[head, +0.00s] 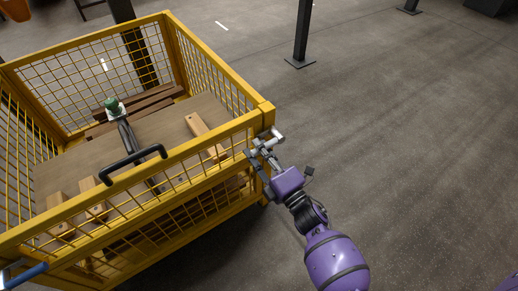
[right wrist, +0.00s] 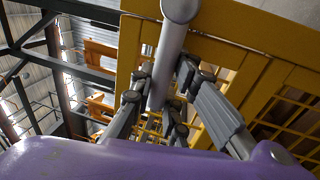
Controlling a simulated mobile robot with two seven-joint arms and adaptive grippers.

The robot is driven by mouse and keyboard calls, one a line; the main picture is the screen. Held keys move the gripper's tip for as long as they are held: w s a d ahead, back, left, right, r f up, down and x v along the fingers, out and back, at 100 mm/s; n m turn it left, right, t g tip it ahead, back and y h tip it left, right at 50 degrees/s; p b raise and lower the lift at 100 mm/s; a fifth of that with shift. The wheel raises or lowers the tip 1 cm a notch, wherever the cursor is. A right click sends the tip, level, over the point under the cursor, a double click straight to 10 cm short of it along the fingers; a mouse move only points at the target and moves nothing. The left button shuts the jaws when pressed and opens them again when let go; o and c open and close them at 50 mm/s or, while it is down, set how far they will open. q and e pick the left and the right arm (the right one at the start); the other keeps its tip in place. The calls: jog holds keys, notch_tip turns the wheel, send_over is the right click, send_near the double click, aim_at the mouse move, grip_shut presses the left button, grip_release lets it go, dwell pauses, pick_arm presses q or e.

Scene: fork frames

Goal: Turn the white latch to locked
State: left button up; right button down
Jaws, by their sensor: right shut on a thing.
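The white latch (head: 277,136) sits at the near right corner of the yellow mesh crate (head: 267,109), just below its top rail. In the right wrist view the latch shows as a pale round bar (right wrist: 172,45) running down between my fingers. My right gripper (head: 260,156) is shut on this bar, with fingers on both sides of it, as the right wrist view (right wrist: 160,92) shows. The lower end of the bar and its mount are partly hidden by the fingers. I cannot read any lock marking. My left gripper is not in view.
A blue bar (head: 25,275) shows at the lower left. The floor (head: 420,150) to the right is clear around a dark post (head: 302,35).

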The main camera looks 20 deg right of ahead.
jog(key=c, duration=1.7)
grip_release()
jog(key=shift+o, duration=0.2)
jog(key=v, duration=1.2)
